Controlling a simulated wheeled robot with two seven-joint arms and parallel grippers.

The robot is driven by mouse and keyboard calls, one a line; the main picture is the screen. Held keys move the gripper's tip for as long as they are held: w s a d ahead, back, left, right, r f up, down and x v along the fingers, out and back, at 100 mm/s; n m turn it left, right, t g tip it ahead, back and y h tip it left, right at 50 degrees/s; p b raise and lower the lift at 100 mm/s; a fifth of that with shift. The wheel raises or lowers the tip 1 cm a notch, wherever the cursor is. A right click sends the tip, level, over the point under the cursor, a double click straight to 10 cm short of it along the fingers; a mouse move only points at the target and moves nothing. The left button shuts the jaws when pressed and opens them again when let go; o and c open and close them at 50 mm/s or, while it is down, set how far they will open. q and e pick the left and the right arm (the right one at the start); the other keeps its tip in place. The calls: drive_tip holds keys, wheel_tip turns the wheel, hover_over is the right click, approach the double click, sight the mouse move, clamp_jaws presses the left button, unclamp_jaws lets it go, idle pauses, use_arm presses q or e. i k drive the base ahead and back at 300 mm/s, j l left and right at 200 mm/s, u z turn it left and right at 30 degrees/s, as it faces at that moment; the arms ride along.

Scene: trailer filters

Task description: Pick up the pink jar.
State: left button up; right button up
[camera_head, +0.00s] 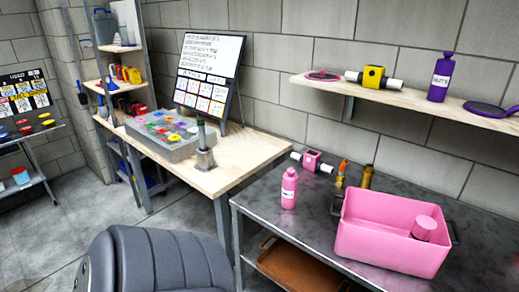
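A pink bin (384,253) stands on the dark metal table (300,229) at the right. A short pink cylinder, which looks like a jar (424,228), sits in the right part of the bin, and its lower part is hard to make out. A pink bottle (289,190) with a pale label stands upright on the table, left of the bin. Neither of my grippers is in view.
A wall shelf (410,98) above holds a purple bottle (441,78). A wooden table (235,164) with a grey tray (165,151) stands left.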

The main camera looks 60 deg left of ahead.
sight(290, 189)
drive_tip(key=u, duration=1.65)
drive_tip(key=j+z, duration=0.95)
drive_tip(key=j, duration=0.15)
drive_tip(key=k+j+z, duration=0.2)
drive_tip(key=j+z, duration=0.25)
